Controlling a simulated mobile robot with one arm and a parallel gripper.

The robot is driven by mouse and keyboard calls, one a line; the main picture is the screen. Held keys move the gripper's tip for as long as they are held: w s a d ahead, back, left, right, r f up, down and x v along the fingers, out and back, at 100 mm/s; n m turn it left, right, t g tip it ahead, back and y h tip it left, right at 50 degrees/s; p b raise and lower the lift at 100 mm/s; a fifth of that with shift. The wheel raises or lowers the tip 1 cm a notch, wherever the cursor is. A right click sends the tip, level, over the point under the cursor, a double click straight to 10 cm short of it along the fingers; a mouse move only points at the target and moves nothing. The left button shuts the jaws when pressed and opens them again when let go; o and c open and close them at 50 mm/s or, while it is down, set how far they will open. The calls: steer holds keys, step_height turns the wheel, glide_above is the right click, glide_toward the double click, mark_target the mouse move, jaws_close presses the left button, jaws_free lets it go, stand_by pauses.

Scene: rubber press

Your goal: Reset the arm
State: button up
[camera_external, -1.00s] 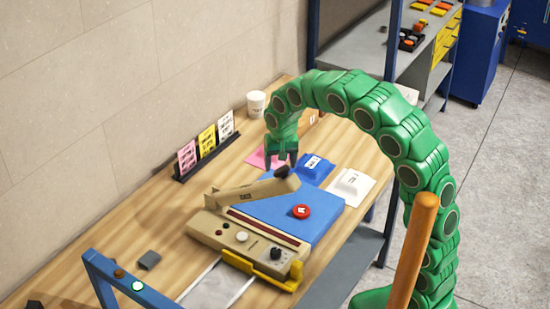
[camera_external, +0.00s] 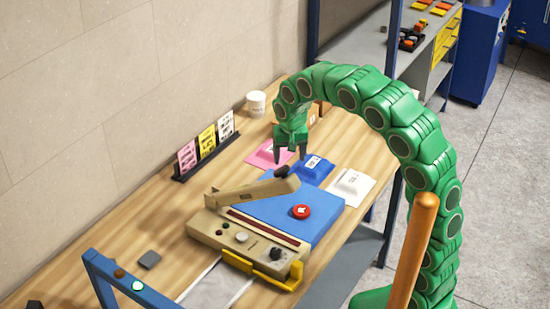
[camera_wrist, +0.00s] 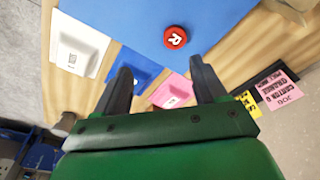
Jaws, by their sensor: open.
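My green arm arches over the bench from the right. My gripper (camera_external: 290,154) points down, open and empty, above the far end of the press near the pink pad (camera_external: 268,153). In the wrist view its two dark fingers (camera_wrist: 160,82) are spread apart with nothing between them. The beige press (camera_external: 245,240) has its lever arm raised at a slant. A blue mat (camera_external: 300,222) lies beside it with a red button-like disc (camera_external: 301,212) marked R, also seen in the wrist view (camera_wrist: 177,37).
A blue pad (camera_external: 312,170) and a white pad (camera_external: 350,187) sit right of the pink one. Pink, yellow and white cards (camera_external: 207,142) stand in a dark holder by the wall. A white cup (camera_external: 256,103) stands at the back. An orange-brown post (camera_external: 413,250) rises in front.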

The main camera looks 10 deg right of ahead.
steer(key=s+d+r+g, duration=0.1)
steer(key=s+d, duration=0.5)
steer(key=d, duration=0.3)
steer(key=s+d+r+g, duration=0.1)
steer(key=s+d, duration=0.4)
steer(key=d, duration=0.3)
steer(key=s+d+f, duration=0.1)
steer(key=s+d, duration=0.4)
steer(key=s, duration=0.4)
steer(key=s+d+f+g, duration=0.1)
steer(key=s+d+f, duration=0.1)
steer(key=s+d, duration=0.4)
steer(key=s, duration=0.4)
steer(key=shift+s, duration=0.15)
steer(key=shift+f, duration=0.1)
